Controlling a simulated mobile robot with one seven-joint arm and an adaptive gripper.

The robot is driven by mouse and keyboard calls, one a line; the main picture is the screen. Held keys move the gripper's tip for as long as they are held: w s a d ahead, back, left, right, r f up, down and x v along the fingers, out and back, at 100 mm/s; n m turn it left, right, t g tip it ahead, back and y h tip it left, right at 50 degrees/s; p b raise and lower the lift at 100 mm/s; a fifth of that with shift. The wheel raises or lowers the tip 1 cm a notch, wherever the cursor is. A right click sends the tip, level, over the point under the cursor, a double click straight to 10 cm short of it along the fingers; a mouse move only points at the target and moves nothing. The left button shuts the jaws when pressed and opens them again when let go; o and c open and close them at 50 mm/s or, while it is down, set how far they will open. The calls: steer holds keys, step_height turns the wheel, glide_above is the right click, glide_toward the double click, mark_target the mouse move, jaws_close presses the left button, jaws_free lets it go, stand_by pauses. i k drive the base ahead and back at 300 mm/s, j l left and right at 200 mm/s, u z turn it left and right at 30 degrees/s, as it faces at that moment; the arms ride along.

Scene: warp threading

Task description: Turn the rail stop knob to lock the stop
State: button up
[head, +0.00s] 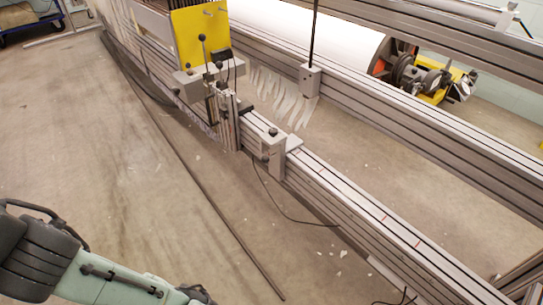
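A grey rail stop block (275,158) sits on the long aluminium rail (365,213) near the middle of the head view. A small black knob (272,132) is at its top, and another small dark knob (265,158) is on its front side. I cannot tell which one is the stop knob, or whether the stop is locked. My arm enters at the lower left, well apart from the block. Its end runs out of the bottom of the picture, and my gripper is not visible.
A carriage (205,85) with levers and a yellow plate (199,33) stands on the rail left of the stop. A second rail (410,105) and a white roll (300,35) lie behind. A long dark bar (200,185) and thin cables are on the floor. Open floor lies in front.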

mark_target(273, 131)
steer(key=i+j, duration=0.35)
steer(key=j, duration=0.15)
steer(key=i+j, duration=0.3)
steer(key=j, duration=0.15)
